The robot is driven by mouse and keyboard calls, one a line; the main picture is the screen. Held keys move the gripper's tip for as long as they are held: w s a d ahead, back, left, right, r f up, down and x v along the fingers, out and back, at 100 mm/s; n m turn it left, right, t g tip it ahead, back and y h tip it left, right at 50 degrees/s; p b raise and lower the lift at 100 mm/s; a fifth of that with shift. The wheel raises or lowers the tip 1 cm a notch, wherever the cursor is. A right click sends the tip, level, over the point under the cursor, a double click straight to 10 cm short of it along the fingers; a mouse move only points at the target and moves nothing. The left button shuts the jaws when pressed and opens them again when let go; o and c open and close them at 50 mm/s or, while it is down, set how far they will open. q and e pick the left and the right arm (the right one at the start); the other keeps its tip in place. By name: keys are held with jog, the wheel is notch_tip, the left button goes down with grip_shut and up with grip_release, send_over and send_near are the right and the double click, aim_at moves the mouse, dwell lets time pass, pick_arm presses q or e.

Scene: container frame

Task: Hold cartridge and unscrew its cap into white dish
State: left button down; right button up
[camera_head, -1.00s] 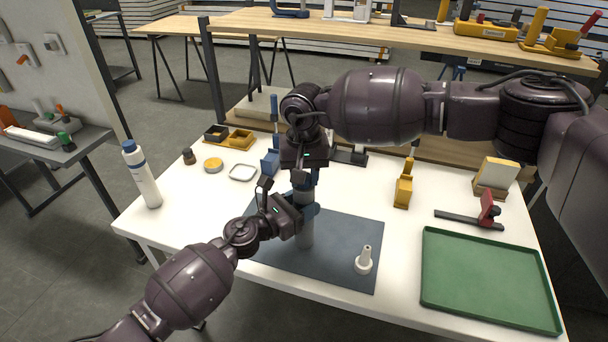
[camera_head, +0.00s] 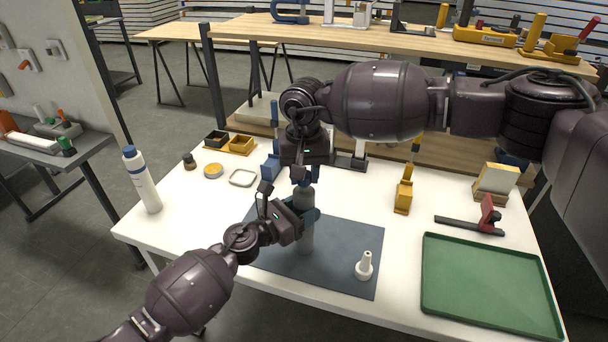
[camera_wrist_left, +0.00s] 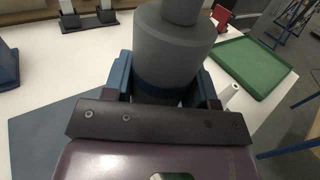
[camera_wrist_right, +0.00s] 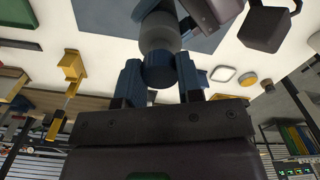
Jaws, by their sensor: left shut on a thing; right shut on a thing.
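The grey cartridge (camera_head: 306,241) stands upright above the dark mat. My left gripper (camera_head: 307,215) is shut around its upper part. In the left wrist view the cartridge (camera_wrist_left: 172,48) shows a bare grey shoulder and a narrower neck, cut off by the top edge. My right gripper (camera_head: 302,177) is directly above, pointing down, shut on the blue cap (camera_wrist_right: 159,69). In the right wrist view the cap lies in line with the cartridge; whether they touch is unclear. The white dish (camera_head: 242,178) lies on the table left of the grippers, and looks empty.
A white nozzle (camera_head: 364,267) stands on the mat (camera_head: 340,262). A green tray (camera_head: 490,285) is at the right. A bottle (camera_head: 142,180), yellow round tin (camera_head: 213,171) and small dark jar (camera_head: 189,161) stand at the left. Yellow and blue fixtures stand farther back.

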jog(key=shift+r, duration=2)
pick_arm(q)
jog(key=shift+c, duration=1.7)
grip_release()
